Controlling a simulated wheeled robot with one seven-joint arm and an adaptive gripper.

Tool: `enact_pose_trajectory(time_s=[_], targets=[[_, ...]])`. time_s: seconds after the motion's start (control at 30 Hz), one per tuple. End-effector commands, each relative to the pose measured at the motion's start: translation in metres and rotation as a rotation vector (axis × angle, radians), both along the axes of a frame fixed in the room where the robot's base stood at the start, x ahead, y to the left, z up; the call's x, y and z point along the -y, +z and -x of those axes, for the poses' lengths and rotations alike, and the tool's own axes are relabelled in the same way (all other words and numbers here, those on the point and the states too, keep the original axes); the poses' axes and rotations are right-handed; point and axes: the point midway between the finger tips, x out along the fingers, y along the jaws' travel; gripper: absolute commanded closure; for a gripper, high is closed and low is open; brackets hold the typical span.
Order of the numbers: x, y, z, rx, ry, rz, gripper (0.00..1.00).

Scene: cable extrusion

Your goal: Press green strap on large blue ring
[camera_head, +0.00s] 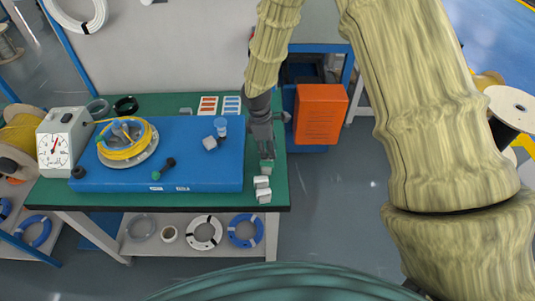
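A blue ring (231,230) stands on the lower shelf under the table, at its right end. Another blue ring (46,236) is on a rack at the far left. I cannot tell which is the large one. No green strap can be made out clearly on either ring. My gripper (266,165) points down over the right end of the green tabletop, right of the blue box, well above the shelf ring. A small greenish patch shows at its fingertips; whether it is held or is the tabletop is unclear. The fingers are too small to read.
The blue box (205,178) carries a yellow cable coil (126,153). A dial gauge (62,140) stands left. Grey-white blocks (263,189) sit below my gripper. A white ring (204,246) shares the shelf. An orange box (320,114) stands right; floor (335,200) there is clear.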

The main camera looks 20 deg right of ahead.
Motion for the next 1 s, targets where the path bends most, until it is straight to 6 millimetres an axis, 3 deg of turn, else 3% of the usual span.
enact_pose_trajectory(time_s=[0.1, 0.23, 0.53, 1.0], targets=[[0.000, 0.000, 0.000, 0.000, 0.000, 0.000, 0.75], [0.000, 0.000, 0.000, 0.000, 0.000, 0.000, 0.98], [0.000, 0.004, 0.000, 0.000, 0.000, 0.000, 0.98], [0.000, 0.032, 0.000, 0.000, 0.000, 0.000, 0.98]])
